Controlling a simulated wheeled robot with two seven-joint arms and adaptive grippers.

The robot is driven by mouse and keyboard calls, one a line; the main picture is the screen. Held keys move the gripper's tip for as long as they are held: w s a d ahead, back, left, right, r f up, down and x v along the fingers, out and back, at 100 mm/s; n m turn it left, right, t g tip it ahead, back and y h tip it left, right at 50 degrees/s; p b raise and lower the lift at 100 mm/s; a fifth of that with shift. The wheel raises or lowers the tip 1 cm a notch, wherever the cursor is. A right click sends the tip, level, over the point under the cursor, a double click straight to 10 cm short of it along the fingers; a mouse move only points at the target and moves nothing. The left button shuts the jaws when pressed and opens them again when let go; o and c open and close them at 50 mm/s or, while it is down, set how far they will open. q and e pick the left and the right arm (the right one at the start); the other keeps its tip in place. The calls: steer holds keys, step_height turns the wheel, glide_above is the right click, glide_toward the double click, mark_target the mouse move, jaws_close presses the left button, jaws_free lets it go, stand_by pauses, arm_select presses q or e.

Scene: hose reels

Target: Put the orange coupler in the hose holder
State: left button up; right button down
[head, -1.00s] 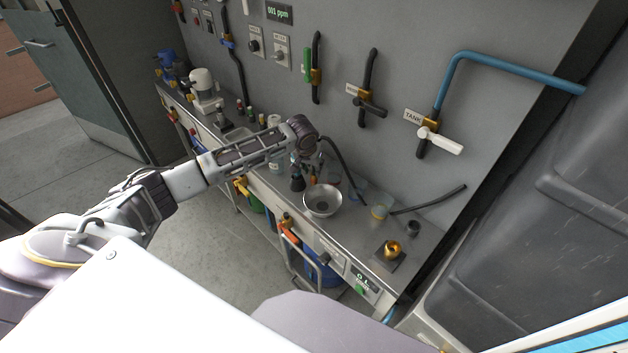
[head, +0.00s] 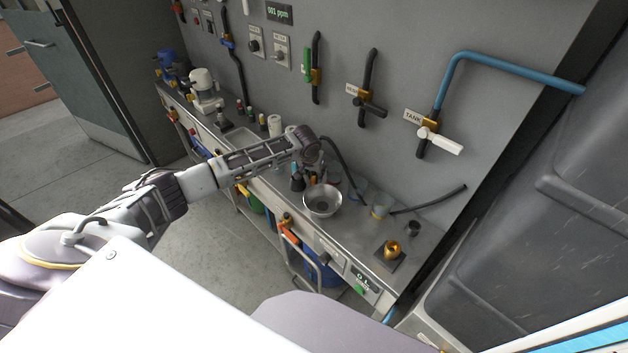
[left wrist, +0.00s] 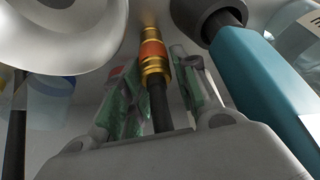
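The orange coupler (left wrist: 153,52), a band between gold rings on the end of a black hose, lies between the fingers of my left gripper (left wrist: 156,75) in the left wrist view. The fingers stand on either side of it, with a narrow gap on the right. They look open, and firm contact does not show. In the head view my left gripper (head: 313,168) is low over the bench behind the metal bowl, and the coupler cannot be made out there. I cannot identify the hose holder for certain. My right gripper is not in view.
The metal bowl (head: 322,201) stands close by and shows in the left wrist view (left wrist: 60,30). A blue box-like object (left wrist: 255,85) is at the right there. A gold fitting (head: 392,249) stands on the bench's right end. A loose black hose (head: 430,200) lies behind it.

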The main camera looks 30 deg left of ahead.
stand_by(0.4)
arm_select(q)
jaws_close()
steer(key=shift+r, duration=0.1)
step_height(320, 180, up, 18)
stand_by(0.8)
stand_by(0.4)
